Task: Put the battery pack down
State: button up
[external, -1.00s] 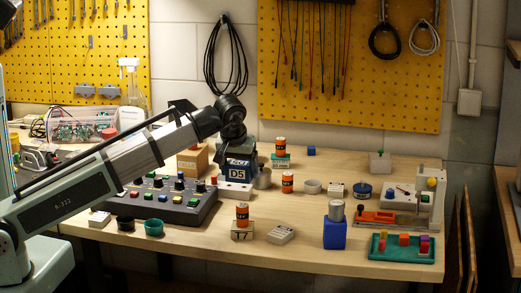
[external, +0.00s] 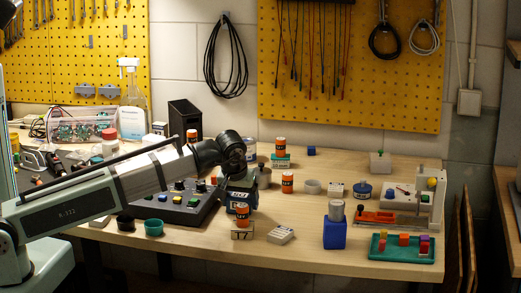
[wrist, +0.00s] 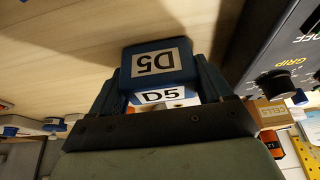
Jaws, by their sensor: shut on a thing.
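My gripper (external: 240,181) is shut on a blue box-shaped pack labelled D5, which I take as the battery pack (wrist: 158,60). In the wrist view its blue top with a white D5 label faces the camera, between my fingers. In the external view the pack (external: 240,199) is small and partly hidden by my gripper and an orange can in front. Whether it touches the bench there, I cannot tell.
The orange can (external: 242,214) stands on a small block marked 17 (external: 242,233) close to my gripper. The button panel (external: 178,203) is to the left.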

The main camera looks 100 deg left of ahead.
jog(key=o, duration=1.1)
jog(key=shift+f, duration=0.1)
jog(key=v, duration=1.2)
